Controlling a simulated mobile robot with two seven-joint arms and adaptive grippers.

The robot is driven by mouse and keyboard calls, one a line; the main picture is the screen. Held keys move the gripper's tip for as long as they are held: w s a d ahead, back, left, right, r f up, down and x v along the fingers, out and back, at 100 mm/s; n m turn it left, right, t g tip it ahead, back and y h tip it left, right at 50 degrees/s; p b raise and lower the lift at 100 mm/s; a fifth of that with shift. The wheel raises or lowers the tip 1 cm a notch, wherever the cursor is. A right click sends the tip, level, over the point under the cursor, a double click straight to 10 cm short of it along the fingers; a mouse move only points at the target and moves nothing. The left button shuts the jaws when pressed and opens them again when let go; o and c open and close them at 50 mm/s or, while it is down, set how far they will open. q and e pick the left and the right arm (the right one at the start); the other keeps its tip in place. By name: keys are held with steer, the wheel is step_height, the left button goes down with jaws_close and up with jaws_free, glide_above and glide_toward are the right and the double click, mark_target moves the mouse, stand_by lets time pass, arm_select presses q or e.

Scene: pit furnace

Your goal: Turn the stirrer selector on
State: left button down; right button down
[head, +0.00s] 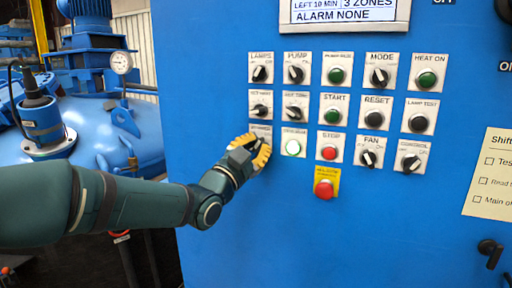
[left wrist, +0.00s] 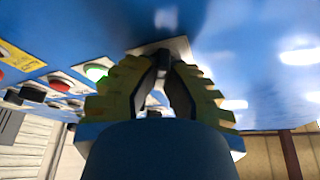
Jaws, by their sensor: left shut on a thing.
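The stirrer selector is at the left end of the panel's third row; its white plate (head: 262,129) shows above my gripper in the head view, its lettering too small to read surely. My left gripper (head: 258,151), with yellow ribbed fingers, covers its knob there. In the left wrist view, my left gripper (left wrist: 158,85) is shut on the dark selector knob (left wrist: 163,58), with a finger on each side; the plate (left wrist: 180,46) shows behind. The knob's pointing direction is hidden. My right gripper is in neither view.
A red stop button (head: 329,152), a fan selector (head: 368,158) and a red button on yellow (head: 325,188) are farther right. Other selectors sit close above. The blue cabinet is bare below left.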

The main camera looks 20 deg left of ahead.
arm_select(q)
steer(key=shift+r, duration=0.1)
steer(key=c, duration=1)
jaws_free()
steer(key=v, duration=1.2)
